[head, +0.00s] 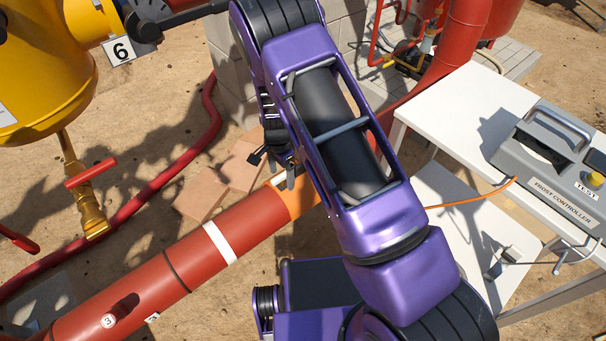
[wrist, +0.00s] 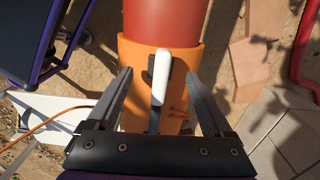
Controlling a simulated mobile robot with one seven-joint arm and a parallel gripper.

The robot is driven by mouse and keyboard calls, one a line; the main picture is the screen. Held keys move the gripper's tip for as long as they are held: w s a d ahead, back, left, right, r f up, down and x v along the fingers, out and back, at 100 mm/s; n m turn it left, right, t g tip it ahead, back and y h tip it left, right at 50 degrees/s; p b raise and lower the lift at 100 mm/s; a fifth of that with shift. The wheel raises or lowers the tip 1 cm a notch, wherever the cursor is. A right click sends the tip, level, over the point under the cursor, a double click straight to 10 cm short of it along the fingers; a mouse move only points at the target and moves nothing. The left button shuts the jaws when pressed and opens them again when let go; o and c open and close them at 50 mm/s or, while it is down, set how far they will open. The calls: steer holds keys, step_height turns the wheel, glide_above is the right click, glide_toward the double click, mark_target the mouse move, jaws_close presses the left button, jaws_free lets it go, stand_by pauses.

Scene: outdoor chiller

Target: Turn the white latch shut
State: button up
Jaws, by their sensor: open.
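The white latch (wrist: 162,75) is a narrow bar on an orange collar (wrist: 190,58) around a red pipe (wrist: 160,18). In the wrist view it points up the picture, roughly along the pipe, with a dark slotted part beside it on the left. My gripper (wrist: 159,76) is open, one finger on each side of the latch, with a visible gap on both sides. I cannot tell how far its tips are above the collar. In the head view, the orange collar (head: 300,197) is partly hidden behind my arm, and a white piece shows near my gripper (head: 274,168).
A white table (head: 450,105) with a grey frost controller box (head: 555,165) stands at the right. A yellow tank (head: 40,75) with a brass valve (head: 92,215) is at the left. A red hose (head: 150,190) and flat paving slabs (head: 225,180) lie behind the pipe.

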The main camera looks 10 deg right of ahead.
mark_target(281, 175)
step_height(281, 175, up, 7)
steer(key=p, duration=0.4)
steer(key=shift+r+p, duration=0.1)
steer(key=shift+p, duration=0.3)
step_height(281, 175, up, 17)
steer(key=p, duration=0.2)
steer(key=shift+r, duration=0.2)
